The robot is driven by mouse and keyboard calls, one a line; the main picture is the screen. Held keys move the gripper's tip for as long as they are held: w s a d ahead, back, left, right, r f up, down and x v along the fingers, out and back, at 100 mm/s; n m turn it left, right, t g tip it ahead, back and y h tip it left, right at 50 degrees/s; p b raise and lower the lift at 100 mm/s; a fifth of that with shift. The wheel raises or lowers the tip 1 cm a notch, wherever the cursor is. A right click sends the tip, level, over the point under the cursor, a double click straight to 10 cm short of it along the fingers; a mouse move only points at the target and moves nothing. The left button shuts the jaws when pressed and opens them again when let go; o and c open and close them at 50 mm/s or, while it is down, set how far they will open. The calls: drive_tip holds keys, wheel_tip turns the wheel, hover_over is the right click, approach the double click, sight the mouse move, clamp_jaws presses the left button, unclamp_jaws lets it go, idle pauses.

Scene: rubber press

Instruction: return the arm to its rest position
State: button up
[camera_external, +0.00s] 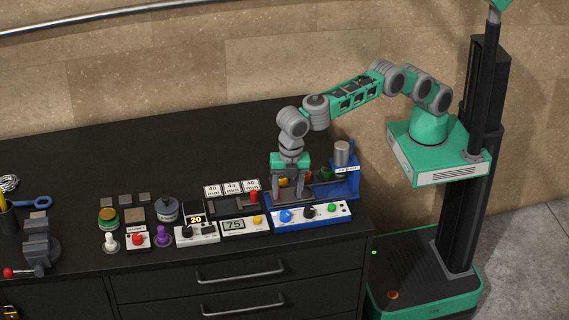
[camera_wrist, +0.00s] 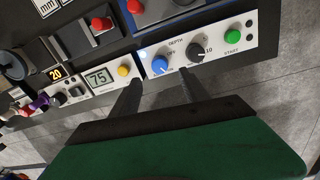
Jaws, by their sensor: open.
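My arm reaches left from its green mount over the dark bench. My gripper (camera_external: 290,188) points down just behind the blue-edged control box (camera_external: 333,212) of the press. In the wrist view, the two dark fingers of my gripper (camera_wrist: 158,92) are spread apart, with nothing between them. Their tips appear close to the lower edge of the control panel (camera_wrist: 215,47), which carries a blue knob (camera_wrist: 160,64), a black knob and a green button (camera_wrist: 232,35). I cannot tell from these views whether the fingers touch the box.
A blue stand (camera_external: 347,187) with a grey cylinder (camera_external: 342,152) stands right of my gripper. A display box reading 75 (camera_external: 245,225), a box reading 20 (camera_external: 197,232) and several small parts line the bench to the left. A vise (camera_external: 38,245) stands far left. The back of the bench is clear.

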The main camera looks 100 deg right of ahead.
drive_tip(key=s+d+r+m+t, duration=0.1)
drive_tip(key=s+d+r+m, duration=0.4)
drive_tip(key=d, duration=0.4)
drive_tip(key=s+d+r+m+t, duration=0.1)
drive_tip(key=s+d+r+m, duration=0.4)
drive_tip(key=d, duration=0.5)
drive_tip(key=s+d+f+m+t, duration=0.1)
drive_tip(key=s+d+f+m, duration=0.1)
drive_tip(key=s, duration=0.7)
drive_tip(key=s+d+f+m, duration=0.2)
drive_tip(key=s+d+m, duration=0.2)
drive_tip(key=s+d, duration=0.3)
drive_tip(key=s, duration=0.2)
drive_tip(key=shift+s+f+m+t, duration=0.25)
drive_tip(key=shift+s+m+t, duration=0.05)
drive_tip(key=shift+s+t, duration=0.1)
